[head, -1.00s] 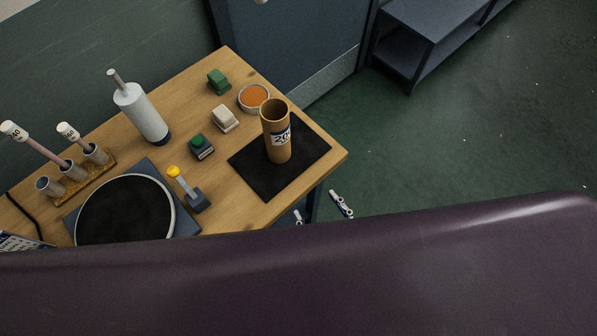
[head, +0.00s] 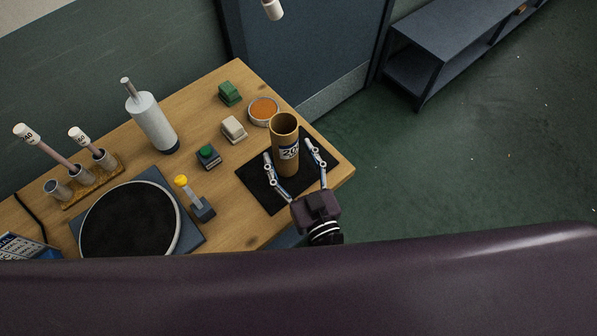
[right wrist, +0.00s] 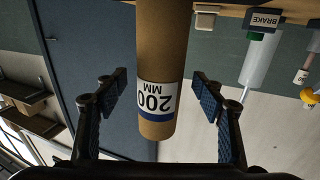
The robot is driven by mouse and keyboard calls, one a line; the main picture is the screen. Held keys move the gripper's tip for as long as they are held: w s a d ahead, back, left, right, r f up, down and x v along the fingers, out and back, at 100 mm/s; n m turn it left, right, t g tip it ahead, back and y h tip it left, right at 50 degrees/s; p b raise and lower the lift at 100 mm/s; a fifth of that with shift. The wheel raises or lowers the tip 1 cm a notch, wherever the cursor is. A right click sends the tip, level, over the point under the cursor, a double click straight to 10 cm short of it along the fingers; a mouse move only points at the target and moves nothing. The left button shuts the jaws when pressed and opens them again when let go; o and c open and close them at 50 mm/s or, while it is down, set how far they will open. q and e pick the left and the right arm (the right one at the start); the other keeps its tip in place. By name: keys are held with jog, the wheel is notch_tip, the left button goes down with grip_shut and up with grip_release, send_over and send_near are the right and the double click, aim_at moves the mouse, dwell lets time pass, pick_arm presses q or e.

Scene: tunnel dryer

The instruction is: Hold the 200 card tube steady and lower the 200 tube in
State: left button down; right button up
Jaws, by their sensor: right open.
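The brown 200 card tube (head: 284,135) stands upright, open end up, on a black mat (head: 256,185) near the table's right corner. Its "200 MM" label shows inverted in the right wrist view, where the card tube (right wrist: 161,50) hangs between the fingers. My right gripper (head: 288,152) is open, one finger on each side of the card tube, with a gap on both sides in the wrist view (right wrist: 160,92). My left gripper is not in view. I cannot identify a separate 200 tube to lower; two white-capped tubes (head: 27,133) (head: 78,135) stand in a rack.
The rack (head: 106,178) has an empty socket at its front. A round black plate (head: 130,220), a yellow-topped lever (head: 194,196), a white cylinder (head: 151,120), small blocks (head: 229,92) and an orange-filled dish (head: 263,110) share the table. Open floor lies right.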

jog(key=shift+x, duration=1.45)
